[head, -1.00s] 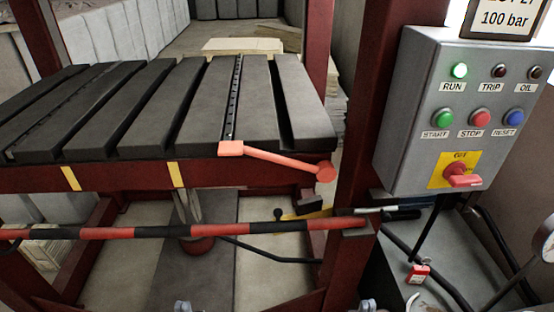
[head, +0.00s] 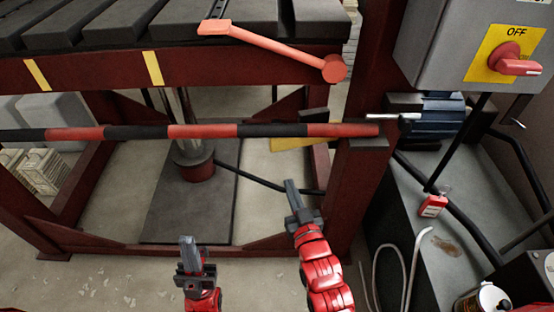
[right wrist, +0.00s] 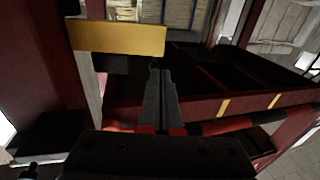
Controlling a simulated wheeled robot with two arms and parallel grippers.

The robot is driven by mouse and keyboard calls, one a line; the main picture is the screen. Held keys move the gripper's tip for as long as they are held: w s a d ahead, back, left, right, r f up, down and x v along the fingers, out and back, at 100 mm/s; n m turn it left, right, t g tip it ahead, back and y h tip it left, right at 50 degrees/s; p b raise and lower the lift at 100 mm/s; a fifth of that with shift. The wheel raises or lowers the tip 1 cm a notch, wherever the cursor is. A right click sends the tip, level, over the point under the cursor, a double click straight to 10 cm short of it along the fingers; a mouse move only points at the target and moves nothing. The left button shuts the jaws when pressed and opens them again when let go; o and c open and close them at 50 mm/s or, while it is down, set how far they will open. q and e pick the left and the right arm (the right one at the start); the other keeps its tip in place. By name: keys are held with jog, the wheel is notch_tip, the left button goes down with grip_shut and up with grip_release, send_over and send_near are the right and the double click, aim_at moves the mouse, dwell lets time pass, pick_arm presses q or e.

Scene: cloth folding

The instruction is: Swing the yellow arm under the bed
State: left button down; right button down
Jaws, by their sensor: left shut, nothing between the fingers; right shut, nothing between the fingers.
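The yellow arm (head: 290,144) shows in the head view as a short flat piece beside the right post, below the bed and partly hidden behind the striped bar. In the right wrist view the yellow arm (right wrist: 120,38) is a flat plate at upper left, with a dark block under it. The bed (head: 200,72) has dark slats on a red frame. My right gripper (head: 294,190) is shut and empty, below and in front of the yellow arm; its fingers (right wrist: 160,85) look apart from the plate. My left gripper (head: 188,244) is shut and empty, lower left.
A red-and-black striped bar (head: 200,131) crosses the front below the bed. The red right post (head: 362,185) stands beside my right gripper. An orange-red lever (head: 280,50) hangs on the bed's front. A grey control box (head: 440,45) and hoses are at right.

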aim_at(273, 144)
jog(key=x, duration=0.8)
jog(key=f+x, duration=0.1)
jog(key=x, duration=0.4)
jog(key=shift+a+b, duration=0.2)
jog(key=shift+b, duration=0.15)
jog(key=shift+w+a, duration=0.1)
jog(key=shift+w, duration=0.35)
